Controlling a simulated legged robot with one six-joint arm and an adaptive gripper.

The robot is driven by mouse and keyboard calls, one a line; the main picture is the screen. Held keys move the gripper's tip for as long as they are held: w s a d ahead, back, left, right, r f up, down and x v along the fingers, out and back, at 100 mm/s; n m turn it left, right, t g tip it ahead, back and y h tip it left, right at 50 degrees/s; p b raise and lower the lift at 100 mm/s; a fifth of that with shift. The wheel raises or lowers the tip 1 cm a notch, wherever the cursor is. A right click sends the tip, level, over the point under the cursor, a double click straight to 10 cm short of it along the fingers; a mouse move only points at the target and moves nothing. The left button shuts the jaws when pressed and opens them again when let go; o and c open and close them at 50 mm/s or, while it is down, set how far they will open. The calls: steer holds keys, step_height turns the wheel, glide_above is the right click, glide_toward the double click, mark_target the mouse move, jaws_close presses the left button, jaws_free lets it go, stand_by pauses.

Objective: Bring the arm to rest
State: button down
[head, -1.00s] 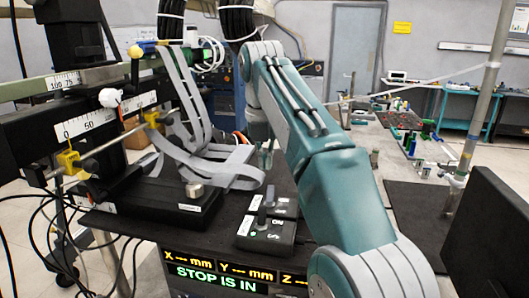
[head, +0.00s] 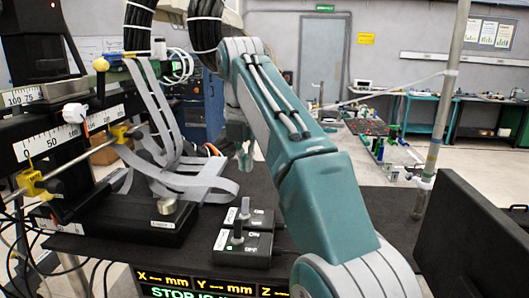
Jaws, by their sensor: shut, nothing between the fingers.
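My arm (head: 318,190), teal with grey joints, rises from the bottom right of the head view and reaches up and left over the black table. My gripper (head: 246,163) hangs below the far wrist joint, small and partly behind the arm. It is shut and holds nothing. It appears above the far part of the table, to the right of the grey ribbon straps, and I see no contact with anything.
A coil-mapping rig with white scales (head: 75,140) and grey straps (head: 190,183) stands at left. Two black switch boxes (head: 243,247) sit on the table (head: 300,225) above a display (head: 195,285). A metal pole (head: 445,110) and black panel (head: 470,220) stand at right.

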steer(key=s+d+f+m+t, duration=0.1)
steer(key=s+d+m, duration=0.3)
steer(key=d+m, duration=0.3)
steer(key=s+d+f+m+t, duration=0.1)
steer(key=s+d+m, duration=0.3)
steer(key=d+m, duration=0.35)
steer(key=s+d+f+m+t, duration=0.1)
steer(key=s+d+f+m, duration=0.3)
steer(key=s+f+m, duration=0.4)
steer(key=s+d+f+m+t, duration=0.1)
steer(key=s+d+f+m, duration=0.4)
steer(key=s+f+m, duration=0.3)
step_height(320, 180, down, 3)
steer(key=shift+s+d+r+m, duration=0.15)
steer(key=shift+s+d+m, duration=0.2)
steer(key=shift+m, duration=0.8)
